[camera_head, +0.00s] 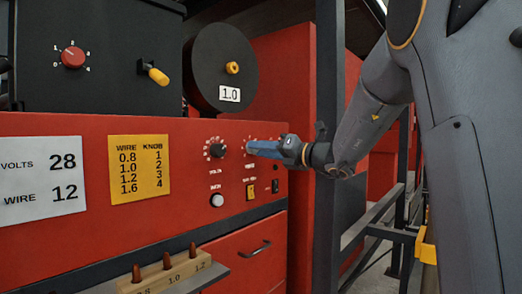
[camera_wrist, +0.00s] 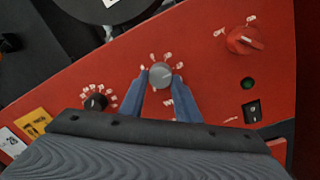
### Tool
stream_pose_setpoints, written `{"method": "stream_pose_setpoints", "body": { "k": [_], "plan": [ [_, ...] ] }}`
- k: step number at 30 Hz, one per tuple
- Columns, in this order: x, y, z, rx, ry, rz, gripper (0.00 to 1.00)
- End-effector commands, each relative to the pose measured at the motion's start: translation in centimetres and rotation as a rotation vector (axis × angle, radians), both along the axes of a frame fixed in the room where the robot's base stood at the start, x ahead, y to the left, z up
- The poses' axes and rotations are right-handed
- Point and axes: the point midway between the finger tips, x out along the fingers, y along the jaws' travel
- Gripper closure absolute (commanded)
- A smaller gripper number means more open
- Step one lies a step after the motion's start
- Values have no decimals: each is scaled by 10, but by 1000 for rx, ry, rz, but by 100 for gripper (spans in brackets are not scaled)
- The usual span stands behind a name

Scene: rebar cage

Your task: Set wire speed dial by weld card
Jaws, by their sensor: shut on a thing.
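The white weld card (camera_head: 42,180) reads VOLTS 28 and WIRE 12. My gripper (camera_head: 254,149) reaches the red panel from the right. In the wrist view its two blue fingers (camera_wrist: 160,80) are closed on both sides of a grey dial (camera_wrist: 160,73), with scale marks around it. A label starting with W shows below this dial, partly hidden by a finger. The dial's setting is too small to read. To its left, a black dial (camera_wrist: 96,102) with a numbered scale also shows in the head view (camera_head: 217,150).
A yellow WIRE/KNOB chart (camera_head: 139,168) is beside the card. Above are a red numbered knob (camera_head: 73,58), a yellow-tipped lever (camera_head: 154,72) and a spool (camera_head: 223,66) tagged 1.0. A red OFF-marked switch (camera_wrist: 244,40) is right of the grey dial. A dark post (camera_head: 328,120) stands close to my arm.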

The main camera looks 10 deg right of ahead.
Motion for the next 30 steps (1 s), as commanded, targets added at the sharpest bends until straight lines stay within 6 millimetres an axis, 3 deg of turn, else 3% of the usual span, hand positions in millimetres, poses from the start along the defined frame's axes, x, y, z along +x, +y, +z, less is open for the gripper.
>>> {"method": "stream_pose_setpoints", "body": {
  "k": [3, 4, 7, 17, 30],
  "plan": [
    [0, 0, -1, -1, 1, 1, 93],
    [0, 0, -1, -1, 1, 1, 65],
    [0, 0, -1, -1, 1, 1, 52],
    [-2, -2, 0, -2, -1, -1, 52],
    [-51, -41, -4, -2, -2, -2, 52]
  ]
}}
